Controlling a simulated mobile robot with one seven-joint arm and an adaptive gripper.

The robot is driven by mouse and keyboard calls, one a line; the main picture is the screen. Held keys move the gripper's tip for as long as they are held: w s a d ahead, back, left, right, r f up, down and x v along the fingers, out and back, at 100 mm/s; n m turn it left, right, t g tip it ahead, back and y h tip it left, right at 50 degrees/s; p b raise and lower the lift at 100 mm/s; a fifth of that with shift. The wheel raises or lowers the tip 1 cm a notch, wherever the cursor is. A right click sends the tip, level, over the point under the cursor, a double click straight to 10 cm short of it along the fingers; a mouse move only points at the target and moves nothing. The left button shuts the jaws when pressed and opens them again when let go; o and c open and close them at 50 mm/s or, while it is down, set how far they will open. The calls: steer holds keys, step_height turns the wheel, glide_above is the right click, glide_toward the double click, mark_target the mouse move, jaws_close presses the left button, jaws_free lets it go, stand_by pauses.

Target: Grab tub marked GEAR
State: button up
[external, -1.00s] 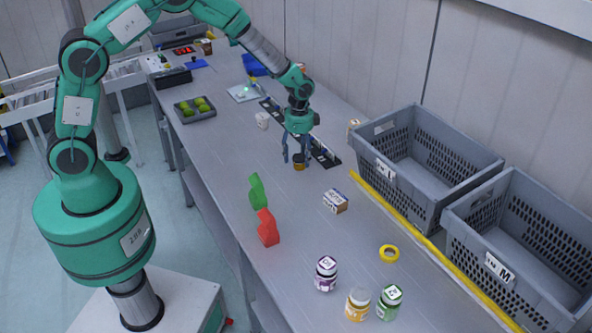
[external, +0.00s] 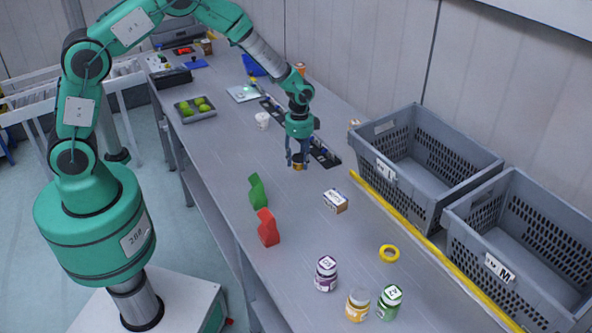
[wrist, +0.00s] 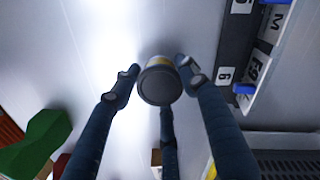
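A small tub with a dark round lid and a yellow band (wrist: 160,85) stands on the bench between my fingers in the wrist view. No marking on it can be read, so I cannot tell whether it says GEAR. In the external view the tub (external: 299,165) is partly hidden by the fingers. My gripper (external: 297,163) points down around it. In the wrist view the gripper's (wrist: 157,73) right fingertip is very close to the tub. A small gap shows at the left fingertip, and a third finger is below the tub.
A box (external: 336,201), green block (external: 258,191), red block (external: 267,228) and yellow ring (external: 389,253) lie nearer. A dark labelled strip (external: 323,153) lies right of my gripper. Grey crates (external: 398,195) line the right.

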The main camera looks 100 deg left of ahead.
mark_target(300, 157)
steer(key=shift+r, duration=0.2)
steer(key=shift+c, duration=0.2)
steer(key=shift+r, duration=0.6)
step_height(300, 157, up, 2)
steer(key=shift+r+p, duration=0.2)
steer(key=shift+p, duration=0.1)
steer(key=s+d, duration=0.3)
steer(key=s, duration=0.1)
steer(key=s+d, duration=0.4)
steer(key=s+d+r+p, duration=0.1)
steer(key=s+d, duration=0.2)
steer(key=s, duration=0.1)
steer(key=shift+s+d, duration=0.1)
steer(key=shift+d, duration=0.1)
